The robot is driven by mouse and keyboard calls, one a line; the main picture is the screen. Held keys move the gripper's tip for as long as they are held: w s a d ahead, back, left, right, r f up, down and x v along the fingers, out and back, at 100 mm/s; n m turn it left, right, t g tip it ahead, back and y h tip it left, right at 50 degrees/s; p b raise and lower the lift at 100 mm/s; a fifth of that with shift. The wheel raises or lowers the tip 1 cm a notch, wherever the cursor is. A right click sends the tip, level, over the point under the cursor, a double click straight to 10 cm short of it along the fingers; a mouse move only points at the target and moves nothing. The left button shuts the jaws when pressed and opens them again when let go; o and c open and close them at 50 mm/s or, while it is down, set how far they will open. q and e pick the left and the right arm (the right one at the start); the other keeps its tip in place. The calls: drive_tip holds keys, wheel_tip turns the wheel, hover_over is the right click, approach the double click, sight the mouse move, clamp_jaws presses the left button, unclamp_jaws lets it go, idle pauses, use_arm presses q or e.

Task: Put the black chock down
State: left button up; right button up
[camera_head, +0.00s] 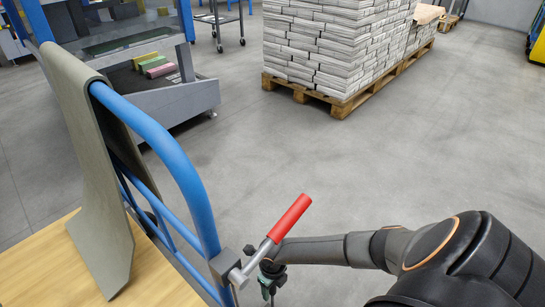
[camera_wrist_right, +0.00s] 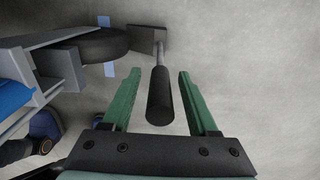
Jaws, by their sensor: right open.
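The black chock (camera_wrist_right: 147,40) shows in the right wrist view as a dark block at the top, close to a dark wheel (camera_wrist_right: 103,44). I cannot tell whether block and wheel touch. A grey rod runs from the block to a thick black grip (camera_wrist_right: 160,97). My right gripper (camera_wrist_right: 158,75) is open, with its green fingers on either side of the grip and gaps visible on both sides. In the head view my right gripper (camera_head: 270,283) is partly hidden at the bottom edge, below the red-handled lever (camera_head: 290,218). The chock cannot be made out there. My left gripper is out of view.
A cart with a blue tube frame (camera_head: 170,150), a wooden deck (camera_head: 160,275) and a draped grey-green sheet (camera_head: 85,160) stands at left. A pallet (camera_head: 340,106) of stacked newspapers (camera_head: 325,45) stands behind. The grey floor (camera_head: 400,150) between is clear.

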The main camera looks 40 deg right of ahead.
wheel_tip(320, 180, up, 11)
drive_tip(key=p, duration=0.5)
drive_tip(key=shift+f, duration=0.15)
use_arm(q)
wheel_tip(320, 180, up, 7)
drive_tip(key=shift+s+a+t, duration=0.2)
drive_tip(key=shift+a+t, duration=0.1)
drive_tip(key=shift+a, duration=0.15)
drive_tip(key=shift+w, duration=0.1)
